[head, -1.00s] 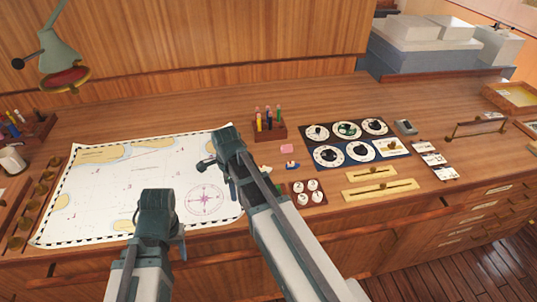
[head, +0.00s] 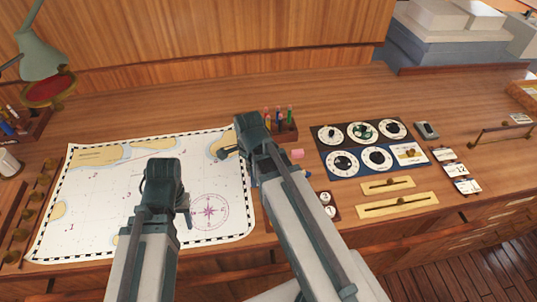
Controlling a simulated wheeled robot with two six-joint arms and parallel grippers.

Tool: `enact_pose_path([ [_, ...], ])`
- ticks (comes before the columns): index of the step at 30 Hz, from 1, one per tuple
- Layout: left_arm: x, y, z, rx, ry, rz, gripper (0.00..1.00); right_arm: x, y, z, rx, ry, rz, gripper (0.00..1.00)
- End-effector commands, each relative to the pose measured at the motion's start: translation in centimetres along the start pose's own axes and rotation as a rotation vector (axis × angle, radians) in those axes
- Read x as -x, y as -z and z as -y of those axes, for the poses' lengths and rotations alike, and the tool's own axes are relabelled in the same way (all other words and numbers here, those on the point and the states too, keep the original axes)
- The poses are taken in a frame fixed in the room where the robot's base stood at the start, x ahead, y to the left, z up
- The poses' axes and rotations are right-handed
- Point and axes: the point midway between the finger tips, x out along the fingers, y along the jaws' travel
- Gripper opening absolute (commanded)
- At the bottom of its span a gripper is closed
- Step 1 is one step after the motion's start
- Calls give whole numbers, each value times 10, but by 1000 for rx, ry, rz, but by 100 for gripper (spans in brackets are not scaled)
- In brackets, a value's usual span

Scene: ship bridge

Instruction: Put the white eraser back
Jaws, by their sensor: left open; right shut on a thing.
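My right gripper (head: 228,153) is above the upper right part of the chart. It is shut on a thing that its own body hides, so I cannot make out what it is. My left gripper (head: 186,208) is open over the lower middle of the chart, left of the compass rose. I cannot pick out a white eraser anywhere in the head view.
The chart (head: 120,190) covers the desk's left half. A wooden pen rack (head: 288,133) stands behind my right arm. Dial panels (head: 365,148), yellow slider plates (head: 397,205) and white cards (head: 461,170) lie to the right. A lamp (head: 45,70) overhangs the left.

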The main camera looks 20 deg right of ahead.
Motion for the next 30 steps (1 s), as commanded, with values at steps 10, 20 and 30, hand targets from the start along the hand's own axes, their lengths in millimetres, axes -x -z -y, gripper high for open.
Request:
enact_pose_path([
  [10, -9, 1, -1, 0, 0, 0, 50, -9, 42, 80, -3, 0, 0, 0],
  [20, -12, 1, -1, 1, 0, 0, 50, -12, 61, 109, -1, 0, 0, 0],
  [30, -14, 1, -1, 1, 0, 0, 50, -14, 69, 125, -1, 0, 0, 0],
])
